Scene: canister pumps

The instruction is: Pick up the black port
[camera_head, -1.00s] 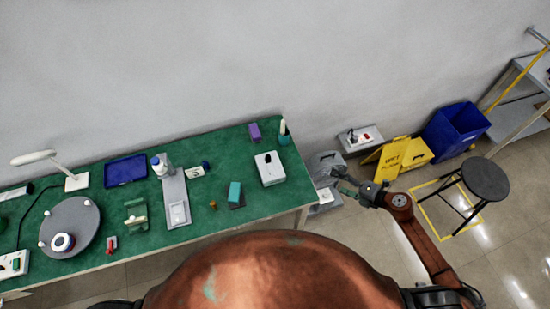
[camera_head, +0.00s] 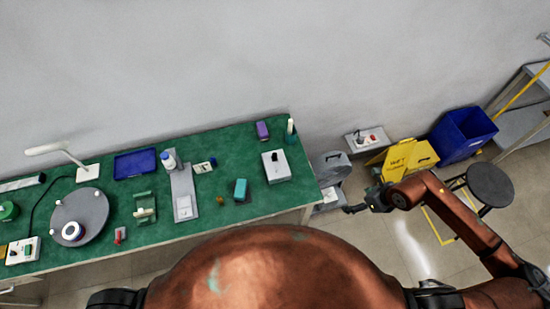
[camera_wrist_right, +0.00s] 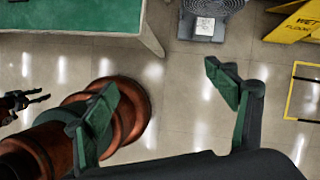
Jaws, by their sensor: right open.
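A small black piece (camera_head: 275,157) stands on a white box (camera_head: 278,174) near the right end of the green table; it may be the black port, but it is too small to be sure. My right gripper (camera_head: 352,209) is off the table's right end, above the floor, well apart from that box. In the right wrist view its fingers (camera_wrist_right: 160,88) are spread wide with nothing between them. My left gripper (camera_wrist_right: 38,97) seems to show small at the left of the right wrist view; its jaws are too small to judge. It is not seen in the head view.
The green table (camera_head: 100,235) also holds a blue tray (camera_head: 136,162), a round grey turntable (camera_head: 92,203), a lamp (camera_head: 60,152) and a teal block (camera_head: 240,189). Yellow signs (camera_head: 408,156), a blue bin (camera_head: 464,133) and a black stool (camera_head: 490,182) stand to the right.

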